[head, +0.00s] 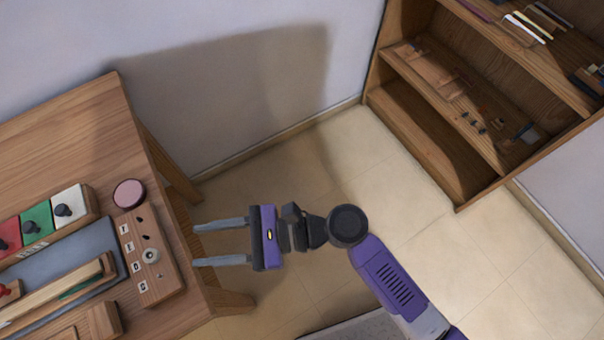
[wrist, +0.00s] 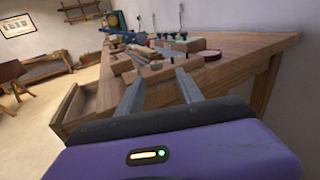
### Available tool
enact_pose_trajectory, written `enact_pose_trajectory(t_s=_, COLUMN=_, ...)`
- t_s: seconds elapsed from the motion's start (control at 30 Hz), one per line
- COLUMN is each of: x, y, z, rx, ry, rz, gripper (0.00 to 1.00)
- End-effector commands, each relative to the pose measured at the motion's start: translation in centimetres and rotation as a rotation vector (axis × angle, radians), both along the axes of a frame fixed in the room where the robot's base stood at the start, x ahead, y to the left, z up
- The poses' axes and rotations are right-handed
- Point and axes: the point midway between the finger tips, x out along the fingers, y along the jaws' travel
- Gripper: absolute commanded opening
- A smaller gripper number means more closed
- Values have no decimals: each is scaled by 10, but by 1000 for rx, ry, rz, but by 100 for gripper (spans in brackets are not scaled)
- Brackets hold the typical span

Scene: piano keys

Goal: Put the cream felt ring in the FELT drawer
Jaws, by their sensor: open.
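A small cream ring (head: 151,256), likely the felt ring, sits around a dark centre on a wooden board (head: 165,290) with letter labels at the bench's right side. My gripper (head: 196,245) is open and empty, its two fingers pointing left toward that board, a little to its right. In the wrist view the open fingers (wrist: 160,76) reach toward the bench top. A pulled-out drawer (wrist: 78,108) shows at the bench's left in the wrist view. I cannot read any label on it, so I cannot tell whether it is the FELT drawer.
The wooden bench (head: 70,125) holds a pink round pad (head: 129,194), a rack with red, green and white (head: 68,205) knobbed squares, and a grey mat (head: 85,240) with wooden pieces. A shelf unit (head: 425,140) stands at the right. Tiled floor (head: 390,180) between is clear.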

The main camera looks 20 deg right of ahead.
Motion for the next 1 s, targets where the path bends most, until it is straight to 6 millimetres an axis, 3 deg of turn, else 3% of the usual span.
enact_pose_trajectory(t_s=0.17, x=-5, y=-57, z=-58, rx=-269, ry=-217, rz=-174, gripper=44)
enact_pose_trajectory(t_s=0.3, x=-21, y=-130, z=-99, rx=-626, ry=-509, rz=-302, gripper=44)
enact_pose_trajectory(t_s=0.43, x=-46, y=-196, z=-109, rx=-977, ry=-790, rz=-337, gripper=44)
enact_pose_trajectory(t_s=0.57, x=-77, y=-251, z=-94, rx=-1331, ry=-1065, rz=-288, gripper=44)
enact_pose_trajectory(t_s=0.7, x=-113, y=-291, z=-55, rx=-1693, ry=-1354, rz=-150, gripper=44)
enact_pose_trajectory(t_s=0.83, x=-139, y=-307, z=-9, rx=-1968, ry=-1587, rz=30, gripper=44)
enact_pose_trajectory(t_s=1.0, x=-157, y=-309, z=36, rx=-2178, ry=-1785, rz=226, gripper=44)
